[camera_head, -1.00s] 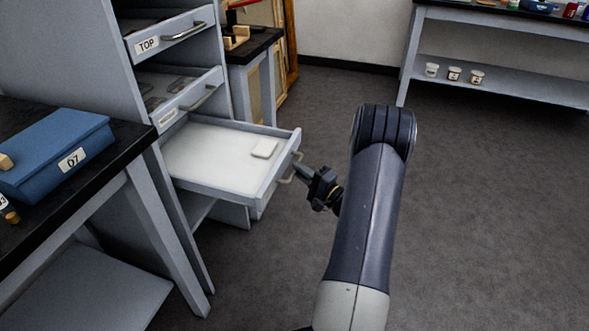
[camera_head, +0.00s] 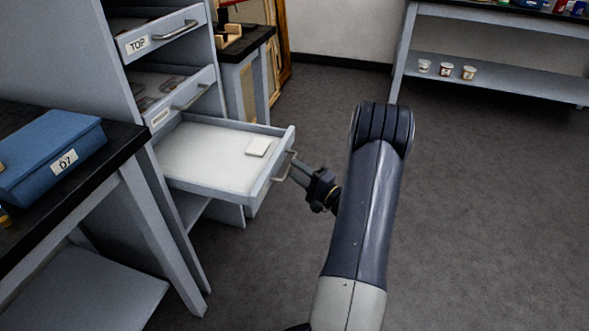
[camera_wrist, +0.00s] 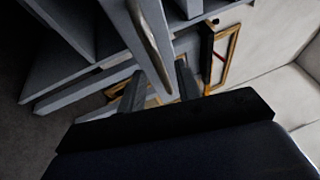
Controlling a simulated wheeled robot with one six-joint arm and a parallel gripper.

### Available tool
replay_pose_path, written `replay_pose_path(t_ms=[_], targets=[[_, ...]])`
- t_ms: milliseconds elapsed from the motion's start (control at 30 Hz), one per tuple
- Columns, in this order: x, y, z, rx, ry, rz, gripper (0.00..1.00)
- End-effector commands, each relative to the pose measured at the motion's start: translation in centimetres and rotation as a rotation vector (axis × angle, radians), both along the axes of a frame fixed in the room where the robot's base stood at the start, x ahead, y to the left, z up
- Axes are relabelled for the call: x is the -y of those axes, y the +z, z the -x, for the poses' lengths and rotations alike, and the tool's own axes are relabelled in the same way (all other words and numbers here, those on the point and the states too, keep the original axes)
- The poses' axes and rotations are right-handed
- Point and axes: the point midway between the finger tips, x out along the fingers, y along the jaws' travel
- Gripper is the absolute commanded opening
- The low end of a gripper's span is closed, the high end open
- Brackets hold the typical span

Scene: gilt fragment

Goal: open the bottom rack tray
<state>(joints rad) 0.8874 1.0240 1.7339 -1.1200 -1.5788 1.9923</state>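The bottom rack tray (camera_head: 200,190) is the lowest of the rack's trays and stands well out, with its pale floor showing. A small white block (camera_head: 258,147) lies inside near its front. Its curved metal handle (camera_head: 284,166) also shows in the wrist view (camera_wrist: 149,42). My gripper (camera_head: 298,171) is at the handle, just right of the tray front. In the wrist view my gripper's fingers (camera_wrist: 158,88) are apart, and the handle's near end lies between them in the picture. I cannot tell whether either finger touches it.
Above are the middle tray (camera_head: 183,100), holding dark flat pieces, and the TOP tray (camera_head: 165,34). A black-topped table (camera_head: 125,145) with a blue box (camera_head: 50,155) stands at left. A shelved bench (camera_head: 490,75) is at back right. The grey floor (camera_head: 480,200) between is clear.

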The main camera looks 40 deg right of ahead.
Motion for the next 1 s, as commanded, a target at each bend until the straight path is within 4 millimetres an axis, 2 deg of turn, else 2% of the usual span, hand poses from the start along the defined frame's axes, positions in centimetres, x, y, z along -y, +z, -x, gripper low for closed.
replay_pose_path(t_ms=[300, 500, 700, 1000], targets=[[1.7, -1.0, 5.9, -0.004, -0.005, -0.004, 0.32], [2.2, -1.4, 8.2, -0.002, -0.003, -0.002, 0.32], [2.3, -1.6, 8.9, -0.002, 0.001, -0.003, 0.32], [2.3, -1.6, 8.8, -0.001, 0.0, -0.002, 0.32]])
